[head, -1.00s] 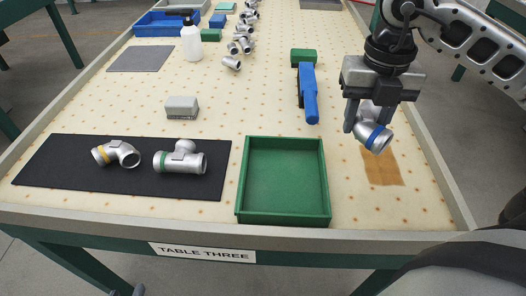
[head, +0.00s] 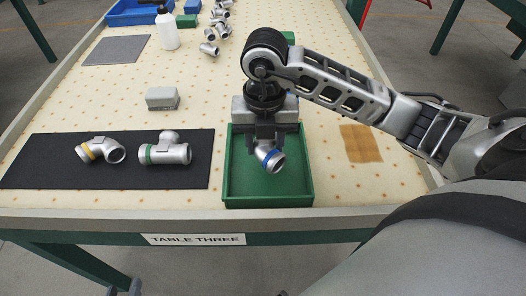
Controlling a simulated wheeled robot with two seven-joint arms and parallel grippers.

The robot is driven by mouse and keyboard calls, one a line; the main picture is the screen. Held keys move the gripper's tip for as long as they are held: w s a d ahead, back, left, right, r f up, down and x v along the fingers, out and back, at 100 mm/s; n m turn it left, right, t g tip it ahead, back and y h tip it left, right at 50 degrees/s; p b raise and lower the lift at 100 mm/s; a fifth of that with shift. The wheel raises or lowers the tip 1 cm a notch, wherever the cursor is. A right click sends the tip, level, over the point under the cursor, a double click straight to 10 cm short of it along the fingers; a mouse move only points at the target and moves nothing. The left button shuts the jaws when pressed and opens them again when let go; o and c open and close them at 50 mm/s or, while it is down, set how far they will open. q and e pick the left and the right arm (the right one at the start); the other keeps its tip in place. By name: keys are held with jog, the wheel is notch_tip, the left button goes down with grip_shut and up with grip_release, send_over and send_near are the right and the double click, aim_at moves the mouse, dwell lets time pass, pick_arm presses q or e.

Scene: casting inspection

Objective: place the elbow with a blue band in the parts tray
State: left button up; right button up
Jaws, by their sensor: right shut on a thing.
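The elbow with a blue band (head: 270,158) is a silver pipe fitting, held by my right gripper (head: 264,143). The gripper is shut on it, over the far half of the green parts tray (head: 268,202). The elbow appears inside the tray's outline in the head view; whether it touches the tray floor I cannot tell. The tray is otherwise empty where I can see it; the gripper and arm hide its far edge. My left gripper is not in view.
A black mat (head: 41,165) at the left holds a yellow-banded elbow (head: 101,151) and a green-banded tee (head: 167,150). A grey block (head: 162,98) sits behind it. A white bottle (head: 167,29) and several fittings stand farther back. A brown patch (head: 361,144) right of the tray is bare.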

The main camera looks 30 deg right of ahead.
aim_at(263, 154)
jog(key=f, duration=0.3)
jog(key=shift+a+f, duration=0.2)
jog(key=shift+f, duration=0.05)
jog(key=o, duration=1.3)
notch_tip(263, 154, up, 11)
jog(key=shift+w+r+p, duration=0.1)
jog(key=shift+p, duration=0.85)
jog(key=shift+r, duration=0.45)
